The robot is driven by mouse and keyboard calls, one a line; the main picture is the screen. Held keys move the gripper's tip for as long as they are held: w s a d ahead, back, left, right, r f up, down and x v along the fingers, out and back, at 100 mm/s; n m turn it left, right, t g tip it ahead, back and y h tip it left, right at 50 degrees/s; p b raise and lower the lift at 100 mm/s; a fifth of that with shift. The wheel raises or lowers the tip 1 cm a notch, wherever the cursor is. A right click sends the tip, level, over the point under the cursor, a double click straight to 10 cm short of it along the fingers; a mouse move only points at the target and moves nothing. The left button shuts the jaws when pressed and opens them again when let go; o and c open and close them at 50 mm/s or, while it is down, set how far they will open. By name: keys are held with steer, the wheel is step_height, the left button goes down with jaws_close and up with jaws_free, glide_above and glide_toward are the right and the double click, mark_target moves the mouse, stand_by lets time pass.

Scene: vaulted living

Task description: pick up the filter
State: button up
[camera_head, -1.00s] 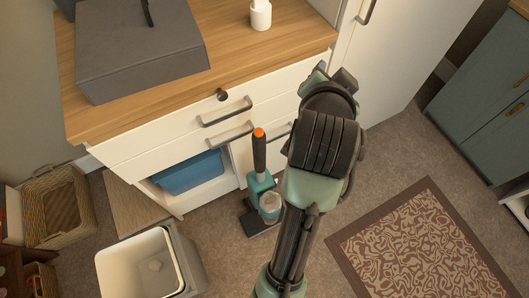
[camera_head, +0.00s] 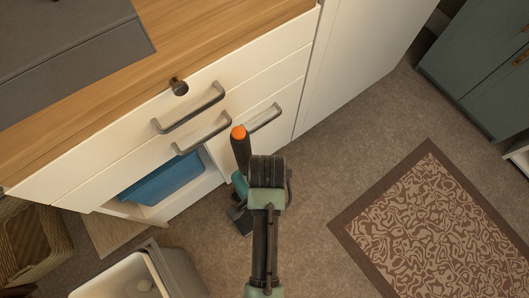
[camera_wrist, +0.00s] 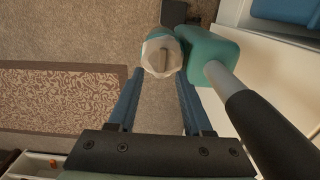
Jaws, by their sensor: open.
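The filter (camera_wrist: 161,57), a whitish faceted round piece with a raised grey grip, shows in the wrist view at the top of a stick vacuum's cup. The teal vacuum body (camera_wrist: 210,55) is right beside it, and its grey-black handle runs to the lower right. In the head view the vacuum's dark handle with an orange tip (camera_head: 240,148) stands against the white drawers, while my arm hides the filter. My gripper (camera_wrist: 160,84) is open, its two blue fingers pointing toward the filter, one on each side of the line to it. Contact cannot be told.
White drawers with dark handles (camera_head: 190,108) stand close behind the vacuum. A blue bin (camera_head: 165,178) sits in the open lower shelf. An open white bin (camera_head: 112,278) and a wicker basket (camera_head: 35,240) are at lower left. A patterned rug (camera_head: 425,225) lies right on clear carpet.

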step_height(320, 180, down, 6)
steer(key=b, duration=0.2)
steer(key=shift+a+f+b, duration=0.15)
steer(key=shift+f+b, duration=0.1)
steer(key=shift+b, duration=0.15)
steer(key=shift+w+r, duration=0.1)
steer(key=shift+c, duration=0.3)
jaws_close()
stand_by(0.8)
